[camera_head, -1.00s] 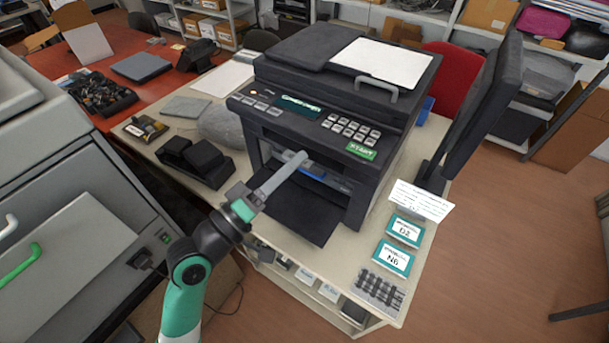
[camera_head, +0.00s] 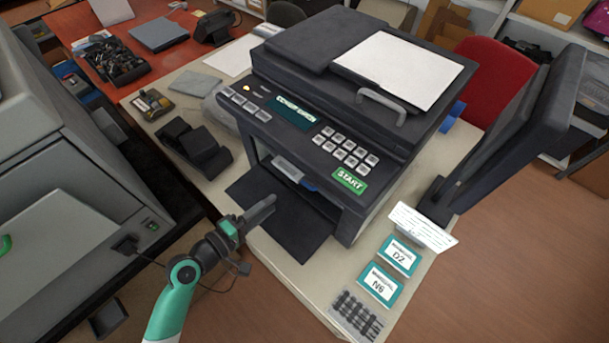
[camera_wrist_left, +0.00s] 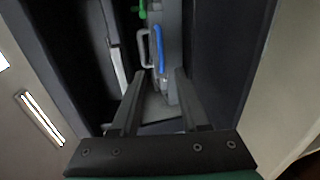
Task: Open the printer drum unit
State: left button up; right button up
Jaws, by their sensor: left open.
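The dark printer (camera_head: 330,110) stands on the table with its front flap (camera_head: 285,225) folded down. Its display (camera_head: 295,110) appears to read "COVER OPEN". Inside the front opening is a grey handle-like part (camera_head: 288,168), with a bit of blue (camera_head: 308,187) beside it. My left gripper (camera_head: 272,201) is open and empty in front of the opening, over the flap. In the left wrist view, a grey loop handle (camera_wrist_left: 144,48) and a blue lever (camera_wrist_left: 160,48) lie beyond the fingertips (camera_wrist_left: 157,78), apart from them. My right gripper is out of view.
A dark panel on a stand (camera_head: 510,130) rises right of the printer. Two teal-edged cards (camera_head: 399,257) and a dark gridded item (camera_head: 356,317) lie at the front right. A black cradle-like object (camera_head: 195,148) sits to the left. A large grey machine (camera_head: 70,150) stands further left.

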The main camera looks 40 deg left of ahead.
pick_arm(q)
jog(key=shift+f, duration=0.2)
jog(key=b+x, duration=0.1)
jog(key=x, duration=1)
jog(key=shift+r+b, duration=0.1)
jog(key=shift+b, duration=0.2)
grip_shut()
dwell(0.6)
